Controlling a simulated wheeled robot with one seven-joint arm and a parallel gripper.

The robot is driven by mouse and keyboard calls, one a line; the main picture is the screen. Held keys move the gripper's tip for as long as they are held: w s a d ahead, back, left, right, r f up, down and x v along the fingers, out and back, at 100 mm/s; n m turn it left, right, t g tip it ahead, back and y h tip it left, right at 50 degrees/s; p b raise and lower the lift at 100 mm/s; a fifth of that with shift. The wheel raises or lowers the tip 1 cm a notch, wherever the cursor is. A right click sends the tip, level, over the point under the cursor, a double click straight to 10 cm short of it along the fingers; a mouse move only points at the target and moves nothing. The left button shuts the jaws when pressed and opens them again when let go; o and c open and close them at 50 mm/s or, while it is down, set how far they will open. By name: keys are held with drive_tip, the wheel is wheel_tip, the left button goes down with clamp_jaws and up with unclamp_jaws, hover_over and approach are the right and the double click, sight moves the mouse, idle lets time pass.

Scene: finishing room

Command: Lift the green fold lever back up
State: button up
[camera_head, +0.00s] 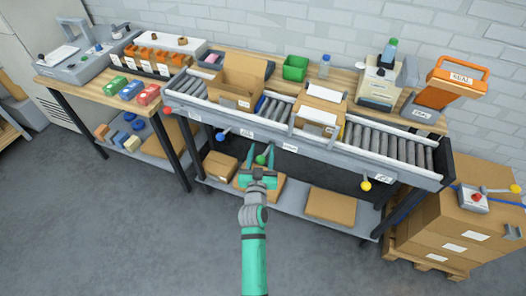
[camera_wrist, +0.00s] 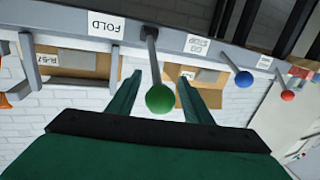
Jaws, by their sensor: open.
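The green fold lever (camera_head: 261,159) juts out from the front rail of the roller conveyor, its green ball at the end. In the wrist view the green ball (camera_wrist: 160,98) appears between the two fingers, with its grey rod running to the rail near a FOLD label (camera_wrist: 105,25). My gripper (camera_head: 261,149) is open, with one finger on each side of the ball. Gaps show between ball and fingers in the wrist view; I cannot tell the exact depth.
A blue lever (camera_head: 220,136) and a yellow lever (camera_head: 366,185) stick out from the same rail, left and right. An open cardboard box (camera_head: 238,90) and another box (camera_head: 318,115) are on the conveyor (camera_head: 350,150). Boxes lie on the lower shelf (camera_head: 290,207).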

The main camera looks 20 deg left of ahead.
drive_tip(key=shift+a, duration=0.15)
clamp_jaws()
